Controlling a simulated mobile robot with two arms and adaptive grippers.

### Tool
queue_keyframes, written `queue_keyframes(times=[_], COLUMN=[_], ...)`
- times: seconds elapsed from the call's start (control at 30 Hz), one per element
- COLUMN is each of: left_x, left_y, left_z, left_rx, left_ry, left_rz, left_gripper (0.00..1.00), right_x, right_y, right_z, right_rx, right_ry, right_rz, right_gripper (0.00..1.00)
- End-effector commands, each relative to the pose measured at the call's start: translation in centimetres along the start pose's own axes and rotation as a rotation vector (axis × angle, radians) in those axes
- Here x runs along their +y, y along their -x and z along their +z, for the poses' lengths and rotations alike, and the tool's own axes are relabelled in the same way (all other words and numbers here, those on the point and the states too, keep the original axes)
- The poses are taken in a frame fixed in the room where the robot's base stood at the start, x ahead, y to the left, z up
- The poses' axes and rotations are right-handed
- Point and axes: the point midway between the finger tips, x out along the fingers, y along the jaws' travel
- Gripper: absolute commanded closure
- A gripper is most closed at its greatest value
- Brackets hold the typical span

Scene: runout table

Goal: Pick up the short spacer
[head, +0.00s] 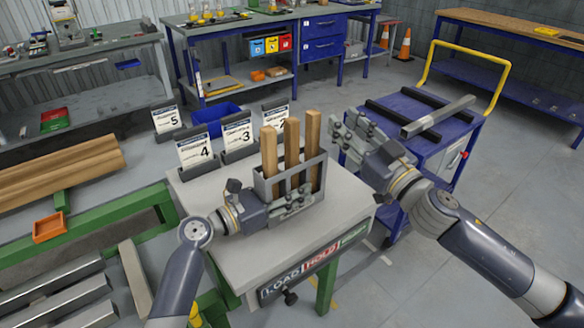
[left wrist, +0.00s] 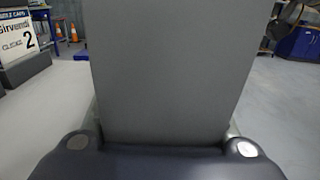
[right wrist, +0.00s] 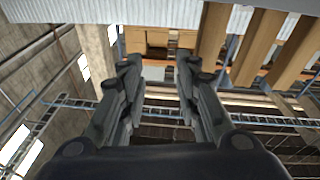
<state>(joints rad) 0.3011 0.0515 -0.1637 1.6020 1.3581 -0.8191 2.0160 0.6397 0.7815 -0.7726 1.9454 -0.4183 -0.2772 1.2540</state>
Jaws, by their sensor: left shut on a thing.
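Three upright wooden pieces stand in a grey holder (head: 318,172) on the small table: a left one (head: 269,150), a middle one (head: 291,145) and a right one (head: 312,135). I cannot tell for sure which is the short spacer. My left gripper (head: 298,200) is shut on the front wall of the holder; its grey panel (left wrist: 160,70) fills the left wrist view between the fingers. My right gripper (head: 354,138) is open and empty, right of the wooden pieces.
Number signs 4 (head: 195,150), 3 (head: 237,136) and 5 (head: 166,118) stand behind the holder, with a blue bin (head: 215,117). A blue cart (head: 440,150) with a grey bar (head: 438,116) is at right. The front of the table (head: 262,262) is clear.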

Motion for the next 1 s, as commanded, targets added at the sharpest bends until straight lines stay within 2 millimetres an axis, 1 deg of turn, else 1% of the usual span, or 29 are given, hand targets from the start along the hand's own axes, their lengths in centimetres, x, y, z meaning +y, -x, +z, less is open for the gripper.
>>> queue_keyframes(times=[0.03,0.1,0.2,0.3,0.4,0.5,0.57,0.63,0.9,1.0], left_x=[0.0,0.0,0.0,0.0,0.0,0.0,-0.1,-0.1,0.0,0.0], left_y=[0.0,0.0,0.0,0.0,0.0,0.0,0.0,0.0,0.0,0.0], left_z=[-0.1,-0.1,-0.1,-0.1,0.0,0.0,0.0,0.0,0.0,0.0], left_rx=[0.001,0.001,0.001,0.001,0.001,0.001,0.001,0.001,0.0,0.0], left_ry=[0.0,0.0,0.0,0.0,0.0,0.0,0.0,0.0,0.0,0.0], left_rz=[-0.001,-0.001,-0.001,-0.001,-0.001,-0.001,-0.001,-0.001,-0.001,-0.001], left_gripper=[0.87,0.87,0.87,0.87,0.87,0.87,0.87,0.87,0.87,0.87], right_x=[-1.6,-3.4,-5.8,-7.8,-9.2,-10.0,-10.2,-10.3,-10.7,-10.8], right_y=[1.1,2.6,4.5,6.2,7.3,7.8,7.6,6.8,2.6,1.7], right_z=[0.2,0.3,0.5,0.7,0.8,0.8,0.9,1.0,1.7,1.9], right_rx=[-0.016,-0.046,-0.094,-0.137,-0.168,-0.184,-0.188,-0.188,-0.187,-0.188], right_ry=[-0.029,-0.058,-0.089,-0.107,-0.116,-0.118,-0.119,-0.12,-0.118,-0.118], right_rz=[-0.004,-0.008,-0.024,-0.047,-0.066,-0.08,-0.083,-0.084,-0.084,-0.084], right_gripper=[0.7,0.7,0.7,0.7,0.7,0.7,0.7,0.7,0.7,0.7])
